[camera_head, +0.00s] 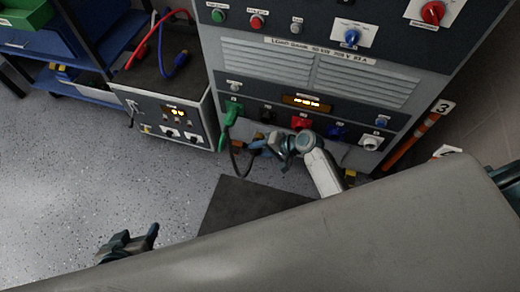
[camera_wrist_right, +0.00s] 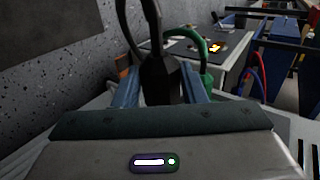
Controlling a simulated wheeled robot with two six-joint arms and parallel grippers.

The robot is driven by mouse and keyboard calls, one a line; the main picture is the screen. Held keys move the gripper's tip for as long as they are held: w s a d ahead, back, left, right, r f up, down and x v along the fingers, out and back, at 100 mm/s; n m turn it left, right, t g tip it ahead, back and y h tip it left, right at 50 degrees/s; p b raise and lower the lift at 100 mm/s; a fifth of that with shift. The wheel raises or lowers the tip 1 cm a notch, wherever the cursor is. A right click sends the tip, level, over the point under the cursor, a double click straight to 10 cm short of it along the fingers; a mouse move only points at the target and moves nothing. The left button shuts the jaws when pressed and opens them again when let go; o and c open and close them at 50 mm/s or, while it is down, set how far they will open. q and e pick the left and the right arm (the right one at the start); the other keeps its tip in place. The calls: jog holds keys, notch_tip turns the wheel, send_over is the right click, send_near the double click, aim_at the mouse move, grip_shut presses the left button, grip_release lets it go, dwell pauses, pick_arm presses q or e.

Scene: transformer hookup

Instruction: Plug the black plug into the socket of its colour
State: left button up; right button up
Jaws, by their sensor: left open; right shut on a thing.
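My right gripper (camera_head: 262,147) is shut on the black plug, low in front of the load bank's socket row. In the right wrist view the black plug (camera_wrist_right: 160,82) stands between the two blue fingers, with its black cable looping up from it. In the head view the plug is small and hard to make out at the gripper. The black socket (camera_head: 266,114) is in the row above the gripper, between the green and red sockets; the plug looks apart from it. My left gripper (camera_head: 135,243) is open and empty over the floor at lower left.
A green plug (camera_head: 230,113) sits at the row's left end. Red (camera_head: 300,122), blue (camera_head: 337,132) and white (camera_head: 371,142) sockets lie to the right. A smaller unit (camera_head: 170,121) with red and blue cables stands left. A dark mat (camera_head: 240,202) lies on the floor.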

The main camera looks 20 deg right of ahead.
aim_at(263, 137)
pick_arm(q)
jog(key=shift+w+d+f+t+b, duration=0.2)
jog(key=shift+d+f+t+b, duration=0.05)
jog(key=shift+t+b, duration=0.2)
pick_arm(e)
jog(key=shift+w+d, duration=0.75)
jog(key=shift+w, duration=0.35)
jog(key=shift+w+d, duration=0.75)
jog(key=shift+w, duration=0.35)
pick_arm(q)
jog(key=shift+w+r, duration=0.1)
jog(key=shift+r, duration=0.15)
jog(key=shift+f, duration=0.25)
pick_arm(e)
jog(key=shift+w+d, duration=0.45)
jog(key=shift+w, duration=0.25)
pick_arm(q)
jog(key=shift+f, duration=0.2)
pick_arm(e)
jog(key=shift+w+d, duration=0.5)
jog(key=shift+w, duration=0.2)
jog(key=o, duration=1)
jog(key=shift+o, duration=1.1)
